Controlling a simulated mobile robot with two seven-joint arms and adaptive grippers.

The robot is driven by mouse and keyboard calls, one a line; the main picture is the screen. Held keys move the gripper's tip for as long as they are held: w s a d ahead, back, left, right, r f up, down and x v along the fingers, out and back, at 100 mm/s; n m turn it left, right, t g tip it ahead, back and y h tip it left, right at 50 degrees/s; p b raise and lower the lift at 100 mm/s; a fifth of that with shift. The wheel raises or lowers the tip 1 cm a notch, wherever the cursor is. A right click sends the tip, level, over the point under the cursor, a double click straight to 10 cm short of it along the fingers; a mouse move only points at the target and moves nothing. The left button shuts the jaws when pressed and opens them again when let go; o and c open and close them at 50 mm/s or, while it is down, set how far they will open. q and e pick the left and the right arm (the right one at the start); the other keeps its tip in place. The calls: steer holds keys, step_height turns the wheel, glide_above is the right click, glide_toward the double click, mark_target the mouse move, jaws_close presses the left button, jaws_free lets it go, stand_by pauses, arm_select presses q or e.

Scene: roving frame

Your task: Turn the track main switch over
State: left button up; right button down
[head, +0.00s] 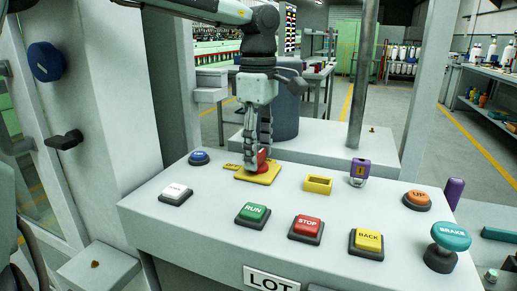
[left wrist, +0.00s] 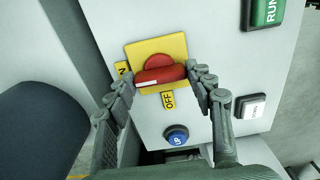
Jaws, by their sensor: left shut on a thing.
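The main switch is a red rotary knob (head: 263,158) on a yellow square plate (head: 262,175) on the grey console. In the left wrist view, the red knob (left wrist: 160,72) has a bar handle lying nearly level across the picture. A white mark is at its left end, on the side of a partly hidden yellow label (left wrist: 122,70) showing an N. An OFF label (left wrist: 168,100) sits below the plate. My left gripper (head: 258,157) points down over the switch, shut on the handle, one finger at each end. It also shows in the left wrist view (left wrist: 163,82). My right gripper is not in view.
A yellow holder (head: 318,184) and purple padlock (head: 360,170) stand right of the switch.

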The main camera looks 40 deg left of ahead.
mark_target(259, 153)
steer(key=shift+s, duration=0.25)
arm_select(q)
steer(key=o, duration=0.9)
steer(key=shift+o, duration=1.3)
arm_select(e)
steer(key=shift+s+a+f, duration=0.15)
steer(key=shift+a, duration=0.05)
arm_select(q)
steer(key=shift+r, duration=0.15)
step_height(259, 153, up, 12)
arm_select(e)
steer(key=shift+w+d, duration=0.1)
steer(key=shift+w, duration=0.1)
arm_select(q)
steer(key=shift+f, duration=0.2)
step_height(259, 153, down, 12)
